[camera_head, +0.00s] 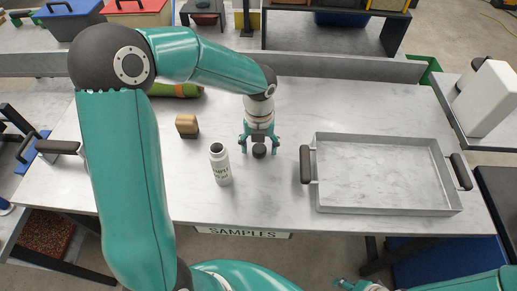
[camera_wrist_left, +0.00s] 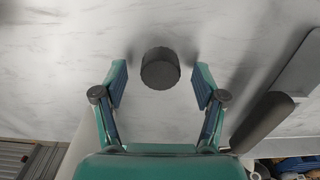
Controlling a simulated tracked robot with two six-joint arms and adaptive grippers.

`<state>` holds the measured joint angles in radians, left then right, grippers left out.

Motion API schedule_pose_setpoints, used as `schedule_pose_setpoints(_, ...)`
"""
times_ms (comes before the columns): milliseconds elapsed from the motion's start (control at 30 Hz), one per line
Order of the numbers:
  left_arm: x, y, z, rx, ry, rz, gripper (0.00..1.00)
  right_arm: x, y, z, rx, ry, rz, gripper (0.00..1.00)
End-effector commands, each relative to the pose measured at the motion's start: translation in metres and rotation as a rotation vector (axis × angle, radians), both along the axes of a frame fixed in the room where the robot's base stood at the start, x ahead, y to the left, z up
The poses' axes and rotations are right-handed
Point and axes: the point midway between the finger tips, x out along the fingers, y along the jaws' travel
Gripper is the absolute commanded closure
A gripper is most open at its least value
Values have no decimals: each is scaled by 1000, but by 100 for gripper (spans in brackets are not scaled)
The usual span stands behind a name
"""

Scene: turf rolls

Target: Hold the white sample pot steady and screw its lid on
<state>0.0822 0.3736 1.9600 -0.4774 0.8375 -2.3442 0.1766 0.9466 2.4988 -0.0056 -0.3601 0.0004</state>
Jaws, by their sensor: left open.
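The white sample pot (camera_head: 221,168) stands upright on the table in the head view, its mouth open and dark lettering on its side. The dark round lid (camera_head: 259,151) lies on the table to the right of the pot, apart from it. My left gripper (camera_head: 259,144) points down at the lid, open, with a finger on either side. In the left wrist view the lid (camera_wrist_left: 160,68) sits between the open fingertips (camera_wrist_left: 160,80), with gaps on both sides. My right gripper (camera_head: 347,284) shows only partly at the bottom edge; its fingers are unclear.
A grey metal tray (camera_head: 380,211) with dark handles stands to the right; its near handle (camera_wrist_left: 262,121) is close to my left gripper. The table front bears a SAMPLES sign (camera_head: 242,232).

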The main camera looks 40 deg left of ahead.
Motion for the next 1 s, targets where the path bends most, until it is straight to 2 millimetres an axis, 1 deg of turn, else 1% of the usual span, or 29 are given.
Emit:
schedule_pose_setpoints(133,0,0,0,0,0,0,29,0,0,0,0,0,0,49)
schedule_pose_setpoints(167,0,0,0,0,0,0,31,0,0,0,0,0,0,49)
schedule_pose_setpoints(400,0,0,0,0,0,-1,71,0,0,0,0,0,0,49)
schedule_pose_setpoints(433,0,0,0,0,0,-1,73,0,0,0,0,0,0,49)
schedule_pose_setpoints(800,1,-1,2,1,-1,-1,73,0,0,0,0,0,0,49)
schedule_pose_setpoints(1000,1,0,13,2,-3,-2,73,0,0,0,0,0,0,49)
